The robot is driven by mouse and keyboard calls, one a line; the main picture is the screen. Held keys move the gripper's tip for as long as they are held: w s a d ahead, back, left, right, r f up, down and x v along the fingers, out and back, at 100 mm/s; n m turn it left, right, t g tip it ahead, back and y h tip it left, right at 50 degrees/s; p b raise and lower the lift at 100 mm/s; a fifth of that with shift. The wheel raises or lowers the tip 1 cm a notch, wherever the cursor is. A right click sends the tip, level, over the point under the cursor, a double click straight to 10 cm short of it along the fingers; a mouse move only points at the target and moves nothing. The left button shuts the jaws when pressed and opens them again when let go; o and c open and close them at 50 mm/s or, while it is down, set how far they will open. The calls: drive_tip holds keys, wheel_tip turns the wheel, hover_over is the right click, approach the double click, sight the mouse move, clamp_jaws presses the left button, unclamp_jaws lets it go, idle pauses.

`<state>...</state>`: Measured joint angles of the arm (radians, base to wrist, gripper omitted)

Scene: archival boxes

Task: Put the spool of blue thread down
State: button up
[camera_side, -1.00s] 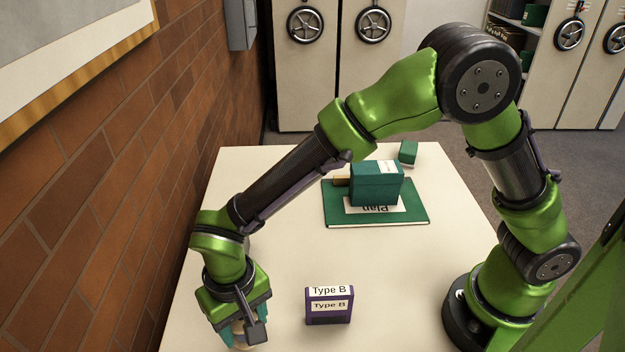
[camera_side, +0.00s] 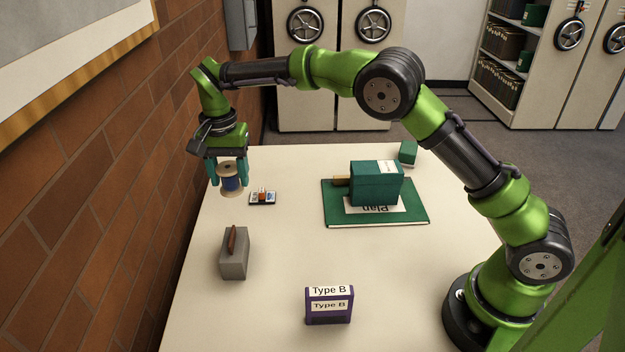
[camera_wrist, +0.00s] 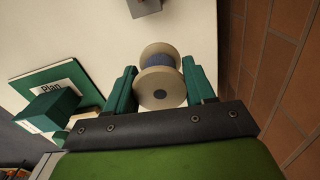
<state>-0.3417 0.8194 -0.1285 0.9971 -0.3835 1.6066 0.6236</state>
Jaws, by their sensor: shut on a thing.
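The spool of blue thread (camera_side: 232,184) has pale wooden flanges with dark blue thread between them. My gripper (camera_side: 229,176), with green fingers, is shut on it at the far left of the table. The spool looks held above the tabletop, but the exact gap is hard to tell. In the wrist view the spool (camera_wrist: 160,87) sits between the two fingers, one on each side, with pale table behind it.
A grey block with a brown handle (camera_side: 234,256) stands nearer the camera. A small patterned card (camera_side: 262,198) lies right of the spool. A green folder (camera_side: 412,216) bears a teal box (camera_side: 376,186). A purple "Type B" box (camera_side: 329,308) stands in front. The brick wall is close left.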

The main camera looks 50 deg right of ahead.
drive_tip(key=w+d+f+m, duration=0.1)
drive_tip(key=w+d+m, duration=0.25)
drive_tip(key=d, duration=1.05)
drive_tip(key=w+d+f+m, duration=0.1)
drive_tip(key=w+d+m, duration=0.3)
drive_tip(key=d, duration=1)
drive_tip(key=shift+m, duration=0.25)
drive_tip(key=f, duration=0.9)
drive_tip(key=shift+s+a+f, duration=0.1)
drive_tip(key=shift+s+a, duration=0.1)
drive_tip(key=shift+s, duration=0.15)
drive_tip(key=shift+f, duration=0.1)
drive_tip(key=o, duration=1)
